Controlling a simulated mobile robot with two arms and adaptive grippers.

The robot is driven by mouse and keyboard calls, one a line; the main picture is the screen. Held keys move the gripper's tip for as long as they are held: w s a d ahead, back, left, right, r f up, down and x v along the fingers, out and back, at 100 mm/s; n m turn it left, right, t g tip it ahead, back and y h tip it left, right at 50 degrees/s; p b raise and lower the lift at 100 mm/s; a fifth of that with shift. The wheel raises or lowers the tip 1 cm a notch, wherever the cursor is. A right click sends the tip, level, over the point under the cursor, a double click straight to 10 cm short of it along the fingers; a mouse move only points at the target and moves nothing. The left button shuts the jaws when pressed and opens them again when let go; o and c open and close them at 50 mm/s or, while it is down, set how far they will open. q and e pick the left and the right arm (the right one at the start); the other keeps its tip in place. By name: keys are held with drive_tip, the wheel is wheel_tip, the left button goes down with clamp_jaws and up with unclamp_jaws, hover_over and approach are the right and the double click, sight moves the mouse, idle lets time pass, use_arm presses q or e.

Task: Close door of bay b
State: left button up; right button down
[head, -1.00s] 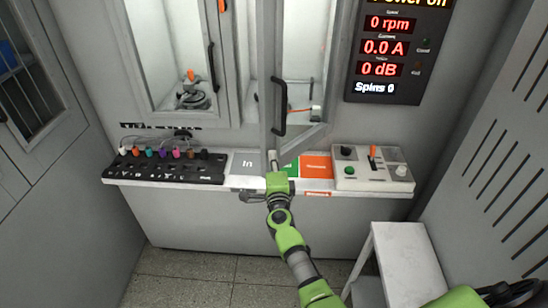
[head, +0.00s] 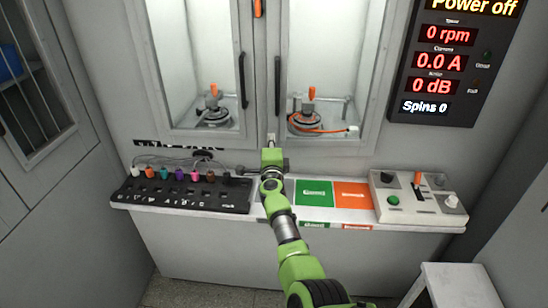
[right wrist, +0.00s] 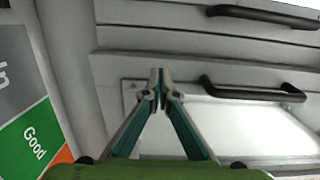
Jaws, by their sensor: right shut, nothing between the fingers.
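The right bay's door (head: 369,80), with a glass pane and a black handle (head: 277,85), lies against the cabinet front and looks shut or nearly so; I cannot tell if it is fully flush. My right gripper (head: 271,138) is shut and empty at the door's lower left corner, below the handle. In the right wrist view the shut fingertips (right wrist: 157,75) are close to the door's edge, beside the handle (right wrist: 255,90); contact is unclear. My left gripper is not in view.
The left bay's door (head: 160,80) also looks shut. Below, a shelf holds a black rack with coloured knobs (head: 185,190), a green pad (head: 314,193), an orange pad (head: 352,195) and a control box (head: 417,198). A white stool (head: 458,285) stands at lower right.

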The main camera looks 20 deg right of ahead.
sight(270, 130)
drive_tip(key=w+b, duration=0.1)
drive_tip(key=w+h+b, duration=0.1)
drive_tip(key=w+m+b, duration=0.1)
drive_tip(key=shift+w+d+g+h, duration=0.1)
drive_tip(key=shift+d+g+h, duration=0.2)
drive_tip(key=shift+w+d+b, duration=0.2)
drive_tip(key=shift+w+b, duration=0.25)
drive_tip(key=shift+w, duration=0.05)
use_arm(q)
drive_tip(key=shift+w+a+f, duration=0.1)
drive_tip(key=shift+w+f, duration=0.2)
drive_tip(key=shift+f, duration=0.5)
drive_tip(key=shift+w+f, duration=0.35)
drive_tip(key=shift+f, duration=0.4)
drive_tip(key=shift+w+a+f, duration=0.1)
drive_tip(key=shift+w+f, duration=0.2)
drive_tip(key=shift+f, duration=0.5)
use_arm(e)
drive_tip(key=shift+r, duration=0.1)
